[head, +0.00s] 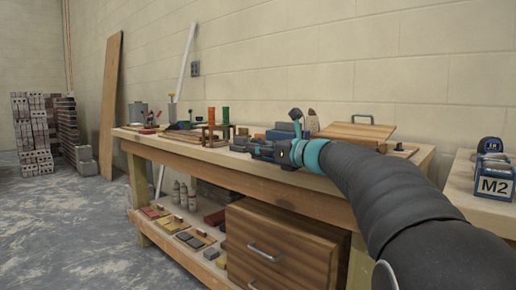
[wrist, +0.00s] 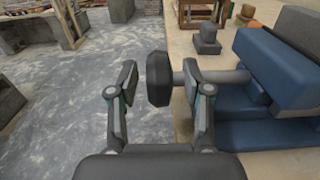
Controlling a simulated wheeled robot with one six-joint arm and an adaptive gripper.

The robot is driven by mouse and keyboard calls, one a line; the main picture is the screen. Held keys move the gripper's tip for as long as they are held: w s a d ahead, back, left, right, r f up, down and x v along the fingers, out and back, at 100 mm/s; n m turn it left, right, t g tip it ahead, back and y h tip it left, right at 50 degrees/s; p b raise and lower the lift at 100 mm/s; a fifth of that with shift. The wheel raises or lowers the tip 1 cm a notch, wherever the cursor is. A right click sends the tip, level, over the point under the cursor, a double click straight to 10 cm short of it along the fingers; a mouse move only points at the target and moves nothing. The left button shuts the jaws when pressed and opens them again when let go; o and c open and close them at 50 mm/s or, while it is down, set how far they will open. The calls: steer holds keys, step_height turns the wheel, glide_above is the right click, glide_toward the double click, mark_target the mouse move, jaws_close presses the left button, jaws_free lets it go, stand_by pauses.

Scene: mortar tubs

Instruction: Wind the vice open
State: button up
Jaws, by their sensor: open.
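The blue vice (wrist: 285,75) stands on the bench at the right of the wrist view. A grey screw shaft (wrist: 230,76) runs left from it to a dark knob (wrist: 158,80) that sticks out past the bench edge. My gripper (wrist: 161,92) is open and empty, with the knob between its two fingers in the picture. I cannot tell whether either finger touches the knob. The right finger hides part of the shaft. In the head view my gripper (head: 262,148) is at the bench's front edge, and a blue part (head: 280,134), probably the vice, shows behind it.
The wooden workbench (head: 215,168) holds several tools, blocks and a wooden board (head: 355,131) close to my arm. A drawer unit (head: 285,248) is below. A blue M2 box (head: 494,184) stands on another surface at right. The floor (head: 60,240) at left is clear.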

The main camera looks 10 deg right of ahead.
steer(key=shift+w+a, duration=0.35)
steer(key=shift+w, duration=0.15)
jaws_close()
steer(key=shift+r+p, duration=0.25)
steer(key=shift+p, duration=0.7)
